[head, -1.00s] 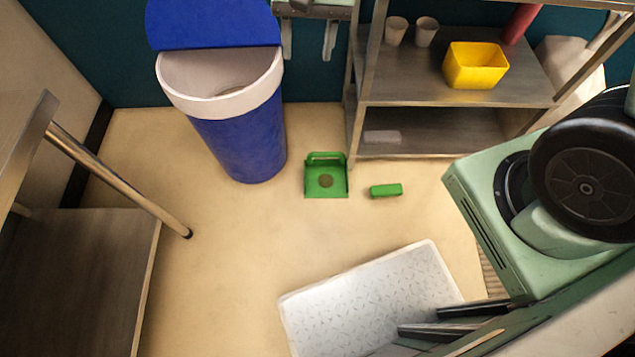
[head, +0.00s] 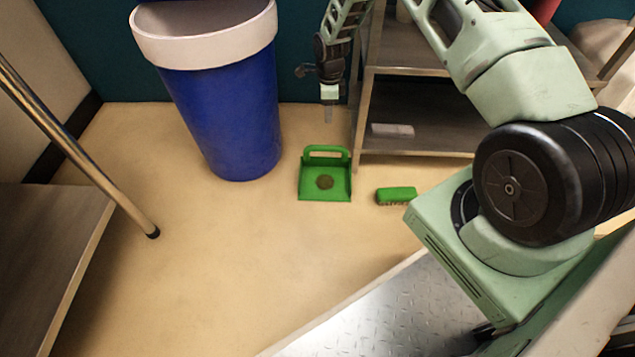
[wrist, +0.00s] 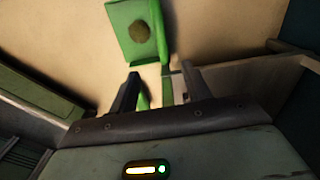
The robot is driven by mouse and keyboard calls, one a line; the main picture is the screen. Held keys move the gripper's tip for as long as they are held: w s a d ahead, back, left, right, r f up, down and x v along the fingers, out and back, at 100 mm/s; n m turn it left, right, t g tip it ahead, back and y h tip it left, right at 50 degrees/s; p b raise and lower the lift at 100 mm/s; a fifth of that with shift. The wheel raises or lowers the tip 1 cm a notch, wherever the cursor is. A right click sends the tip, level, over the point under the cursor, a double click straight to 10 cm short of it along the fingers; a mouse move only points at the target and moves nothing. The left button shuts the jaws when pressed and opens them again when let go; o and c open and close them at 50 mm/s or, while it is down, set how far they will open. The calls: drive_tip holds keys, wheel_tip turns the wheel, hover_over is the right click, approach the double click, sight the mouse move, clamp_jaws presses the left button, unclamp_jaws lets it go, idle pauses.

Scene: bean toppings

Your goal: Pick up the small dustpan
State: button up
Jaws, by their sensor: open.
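The small green dustpan (head: 310,191) lies on the floor between the blue bin and the metal shelf, its handle loop towards the back wall. A round brown patch or clump (head: 325,182) is on its pan. My gripper (head: 329,115) points down above and behind the handle, apart from it in the head view. In the wrist view the gripper (wrist: 161,84) is open. The dustpan (wrist: 122,28) lies beyond the fingertips there, and parts of its green handle show between the fingers. I cannot tell the exact height gap.
A green brush (head: 397,194) lies on the floor to the right of the dustpan. The blue bin (head: 225,120) with a white rim stands to the left. The metal shelf (head: 425,150) stands close behind and right of my gripper. The floor in front of the dustpan is clear.

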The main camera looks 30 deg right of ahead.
sight(326, 146)
drive_tip(key=f+b, duration=0.3)
drive_tip(key=f, duration=0.3)
drive_tip(key=f+b, duration=0.3)
drive_tip(key=f, duration=0.4)
drive_tip(key=shift+d+f, duration=0.2)
drive_tip(key=shift+f, duration=0.05)
drive_tip(key=f+b, duration=0.4)
drive_tip(key=f, duration=0.1)
drive_tip(key=shift+w+a+f+b, duration=0.15)
drive_tip(key=shift+a+b, duration=0.1)
drive_tip(key=shift+b, duration=0.15)
clamp_jaws()
